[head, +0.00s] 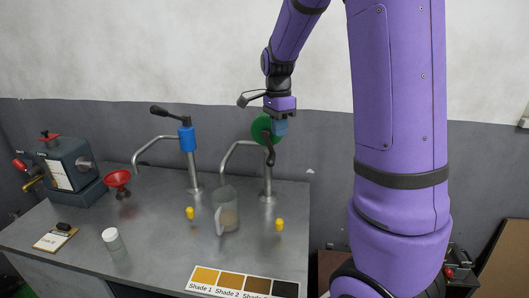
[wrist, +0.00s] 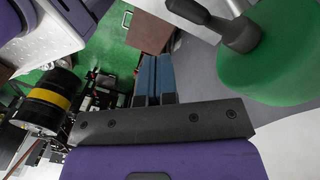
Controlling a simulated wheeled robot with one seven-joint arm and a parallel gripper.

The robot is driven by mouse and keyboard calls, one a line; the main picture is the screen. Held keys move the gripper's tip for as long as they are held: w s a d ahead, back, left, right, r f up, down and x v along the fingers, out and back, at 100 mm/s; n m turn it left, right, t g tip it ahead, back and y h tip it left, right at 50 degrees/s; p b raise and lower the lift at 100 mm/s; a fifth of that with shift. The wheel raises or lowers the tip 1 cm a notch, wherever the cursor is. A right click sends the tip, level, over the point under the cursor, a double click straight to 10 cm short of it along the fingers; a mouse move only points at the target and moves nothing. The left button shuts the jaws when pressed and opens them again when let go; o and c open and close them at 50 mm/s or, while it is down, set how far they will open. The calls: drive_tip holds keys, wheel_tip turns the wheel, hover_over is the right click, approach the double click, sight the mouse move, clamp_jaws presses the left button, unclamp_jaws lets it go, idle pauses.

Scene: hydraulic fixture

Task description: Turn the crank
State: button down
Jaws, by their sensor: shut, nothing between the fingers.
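The crank (head: 270,150) is a dark bent handle at the green round body (head: 262,127) of the right-hand tap on the bench. In the wrist view the green body (wrist: 275,65) fills the upper right, with a grey crank hub and dark grip (wrist: 215,22) at its left. My gripper (head: 280,128) is just right of the green body and crank in the head view, pointing down. In the wrist view its blue fingers (wrist: 157,78) are together and empty, with a gap between them and the crank. Whether the gripper touches anything from behind is hidden.
A tap with a blue body (head: 187,139) and black lever stands to the left. Two yellow knobs sit near the front.

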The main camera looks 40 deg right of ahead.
sight(268, 148)
drive_tip(key=w+a+n+h, duration=0.75)
drive_tip(key=a+n, duration=0.25)
drive_tip(key=a, duration=0.2)
drive_tip(key=s+x, duration=0.1)
drive_tip(key=x, duration=1.2)
drive_tip(key=shift+s+d+r+y, duration=0.25)
drive_tip(key=shift+s+d+y, duration=0.1)
drive_tip(key=shift+y, duration=0.1)
drive_tip(key=shift+s+d+f+g+h, duration=0.1)
drive_tip(key=shift+s+d+g+h, duration=0.3)
drive_tip(key=shift+s+d+h, duration=0.25)
drive_tip(key=shift+w+a, duration=0.1)
drive_tip(key=shift+w, duration=0.05)
